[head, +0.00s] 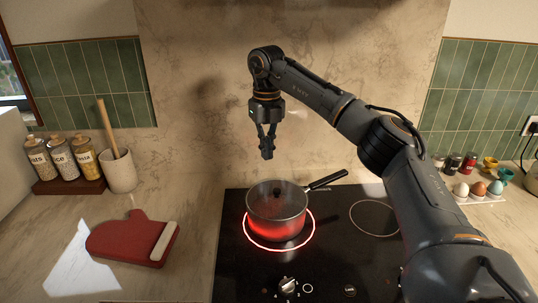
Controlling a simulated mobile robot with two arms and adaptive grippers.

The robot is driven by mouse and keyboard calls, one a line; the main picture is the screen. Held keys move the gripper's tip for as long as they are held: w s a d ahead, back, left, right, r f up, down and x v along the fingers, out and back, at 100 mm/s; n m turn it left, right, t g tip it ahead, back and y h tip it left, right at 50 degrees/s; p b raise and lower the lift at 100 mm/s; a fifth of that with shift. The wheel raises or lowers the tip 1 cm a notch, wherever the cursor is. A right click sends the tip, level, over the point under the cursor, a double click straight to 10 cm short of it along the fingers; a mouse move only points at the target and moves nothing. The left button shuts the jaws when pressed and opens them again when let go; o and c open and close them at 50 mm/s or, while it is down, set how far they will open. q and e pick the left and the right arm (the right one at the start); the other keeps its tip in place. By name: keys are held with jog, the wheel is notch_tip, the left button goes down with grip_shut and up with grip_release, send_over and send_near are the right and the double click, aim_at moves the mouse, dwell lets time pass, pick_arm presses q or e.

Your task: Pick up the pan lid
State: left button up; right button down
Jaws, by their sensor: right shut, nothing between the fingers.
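The pan (276,216) stands on the glowing red ring of the black cooktop, with its dark handle (327,180) pointing to the back right. The glass pan lid (262,193) sits on top of the pan, with a dark knob (277,192) at its middle. My right gripper (267,155) is above the lid and a little behind the knob, pointing down. It is shut and empty, apart from the lid. My left gripper is not in view.
The cooktop (235,262) has a lit burner under the pan and an unlit ring (375,217) to its right. A red oven mitt (127,238) lies at left. Jars (60,160) and a utensil crock (119,172) stand behind it. Egg cups (496,186) stand at far right.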

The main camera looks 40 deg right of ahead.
aim_at(269, 183)
jog(key=f, duration=0.3)
jog(key=f+p, duration=0.1)
jog(key=f, duration=0.3)
jog(key=shift+s+a+f, duration=0.1)
jog(key=shift+s+f, duration=0.05)
jog(key=shift+s, duration=0.05)
jog(key=shift+s+p, duration=0.3)
jog(key=shift+p, duration=0.1)
jog(key=s, duration=0.2)
jog(key=s+p, duration=0.1)
jog(key=shift+s+a, duration=0.1)
jog(key=shift+a, duration=0.15)
jog(key=shift+f, duration=0.1)
